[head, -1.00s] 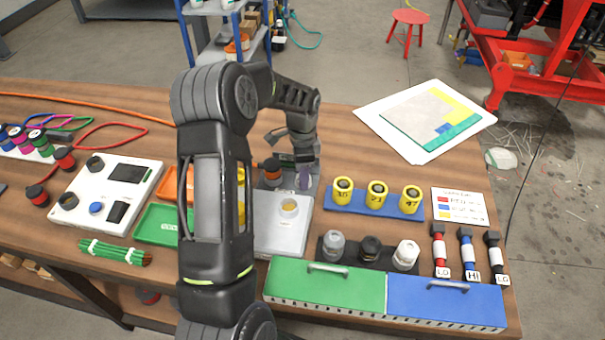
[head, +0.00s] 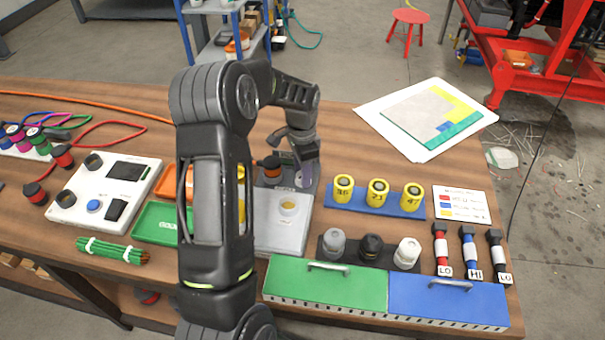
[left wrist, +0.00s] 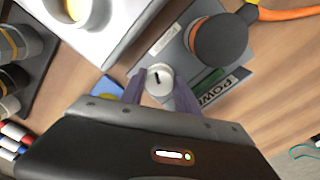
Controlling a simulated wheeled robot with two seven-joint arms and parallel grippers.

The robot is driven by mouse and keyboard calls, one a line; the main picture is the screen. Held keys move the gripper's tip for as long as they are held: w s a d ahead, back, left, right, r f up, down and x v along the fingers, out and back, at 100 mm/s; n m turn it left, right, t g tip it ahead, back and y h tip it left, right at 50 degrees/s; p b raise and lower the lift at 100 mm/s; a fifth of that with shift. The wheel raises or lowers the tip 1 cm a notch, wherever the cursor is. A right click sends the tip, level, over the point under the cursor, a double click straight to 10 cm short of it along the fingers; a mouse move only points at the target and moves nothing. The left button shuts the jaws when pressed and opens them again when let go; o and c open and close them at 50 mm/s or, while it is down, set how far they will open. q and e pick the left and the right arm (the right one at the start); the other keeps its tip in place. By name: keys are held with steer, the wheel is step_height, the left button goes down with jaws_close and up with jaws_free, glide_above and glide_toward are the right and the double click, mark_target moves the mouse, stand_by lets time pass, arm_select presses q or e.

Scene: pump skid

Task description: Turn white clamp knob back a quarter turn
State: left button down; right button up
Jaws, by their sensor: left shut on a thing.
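The white clamp knob (left wrist: 160,78) is a small round cap with a black line mark on top, seen in the left wrist view. It sits on a grey block (left wrist: 178,50) beside a large dark round cap (left wrist: 219,40). My left gripper (left wrist: 160,84) has its two purple-grey fingers on either side of the knob and is shut on it. In the head view my left gripper (head: 305,172) reaches down at the back of the table, and the knob is mostly hidden by the fingers. My right gripper is not in view.
A light grey box with a yellow-topped cup (head: 288,206) stands just in front. A blue rack (head: 375,203) with yellow cylinders is to the right. An orange cable (left wrist: 285,14) leads from the dark cap. Green and blue lidded boxes (head: 325,287) line the front edge.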

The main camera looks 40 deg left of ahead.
arm_select(q)
steer(key=n+b, duration=0.1)
steer(key=n, duration=0.2)
steer(key=shift+n, duration=0.3)
steer(key=n+b, duration=0.1)
steer(key=n, duration=0.2)
steer(key=shift+n, duration=0.3)
steer(key=n, duration=0.3)
steer(key=shift+d+n+b, duration=0.1)
steer(key=shift+n+b, duration=0.3)
steer(key=shift+n, duration=2.2)
steer(key=c, duration=0.9)
jaws_free()
steer(key=shift+s+r+b, duration=0.1)
steer(key=shift+r+b, duration=0.3)
steer(key=shift+r, duration=3.5)
